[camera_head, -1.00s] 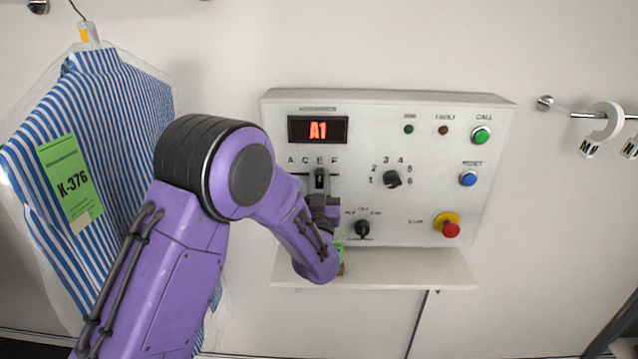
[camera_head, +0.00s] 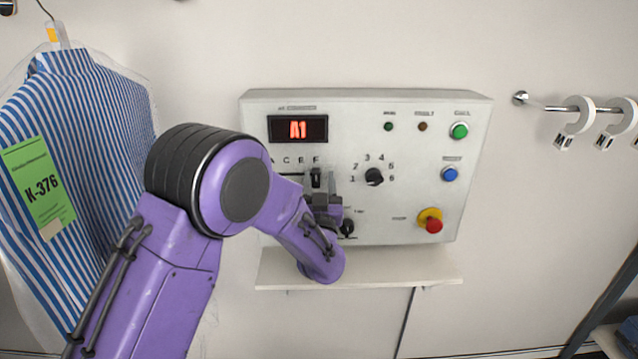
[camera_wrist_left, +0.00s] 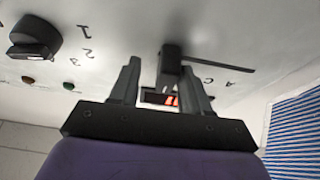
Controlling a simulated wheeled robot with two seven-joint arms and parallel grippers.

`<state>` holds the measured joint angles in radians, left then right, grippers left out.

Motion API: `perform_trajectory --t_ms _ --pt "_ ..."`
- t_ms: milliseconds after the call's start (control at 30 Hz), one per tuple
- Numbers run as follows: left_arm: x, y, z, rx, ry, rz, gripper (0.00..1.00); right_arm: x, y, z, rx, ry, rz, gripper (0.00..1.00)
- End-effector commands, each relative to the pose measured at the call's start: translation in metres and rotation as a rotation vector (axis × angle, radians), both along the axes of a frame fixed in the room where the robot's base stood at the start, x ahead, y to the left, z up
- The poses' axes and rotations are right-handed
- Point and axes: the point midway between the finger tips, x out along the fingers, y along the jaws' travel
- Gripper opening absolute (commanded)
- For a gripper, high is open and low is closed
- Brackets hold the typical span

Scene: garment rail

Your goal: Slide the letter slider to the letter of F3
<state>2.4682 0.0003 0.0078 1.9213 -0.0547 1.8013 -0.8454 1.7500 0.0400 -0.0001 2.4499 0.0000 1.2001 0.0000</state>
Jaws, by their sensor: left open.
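The letter slider's black knob (camera_head: 316,177) stands beneath the letter F, at the right end of the row A, C, E, F on the grey control panel (camera_head: 410,215). Its slot runs to the left of the knob. My left gripper (camera_head: 322,197) is at the knob, partly hidden by my own wrist. In the left wrist view the panel appears upside down, and the knob (camera_wrist_left: 170,62) is between the two spread fingers (camera_wrist_left: 160,68). I cannot tell whether a finger touches it. The red display (camera_head: 297,129) reads A1. My right gripper is not in view.
A number dial (camera_head: 374,177) and a lower switch (camera_head: 347,228) sit right of the slider. Green, blue and red buttons line the panel's right side. A shelf (camera_head: 400,268) juts out below. A bagged striped shirt (camera_head: 95,150) hangs at left, a rail (camera_head: 548,107) at right.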

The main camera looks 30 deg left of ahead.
Motion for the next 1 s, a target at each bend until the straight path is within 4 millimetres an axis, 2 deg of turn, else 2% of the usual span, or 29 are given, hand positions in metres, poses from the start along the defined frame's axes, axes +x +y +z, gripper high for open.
perform_trajectory --t_ms 133,300,533,700,1000 --pt "-0.010 -0.008 -0.009 0.001 0.001 -0.001 0.47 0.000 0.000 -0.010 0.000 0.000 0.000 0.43" --pt "-0.042 -0.029 -0.027 0.005 0.001 -0.004 0.47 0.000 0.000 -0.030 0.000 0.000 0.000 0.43" --pt "-0.075 -0.051 -0.040 0.004 0.001 -0.005 0.47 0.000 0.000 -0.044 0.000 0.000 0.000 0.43" --pt "-0.082 -0.055 -0.041 0.003 0.002 -0.002 0.47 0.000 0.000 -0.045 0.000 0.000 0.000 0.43" --pt "-0.081 -0.055 -0.040 0.003 0.002 -0.003 0.47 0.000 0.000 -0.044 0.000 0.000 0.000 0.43"
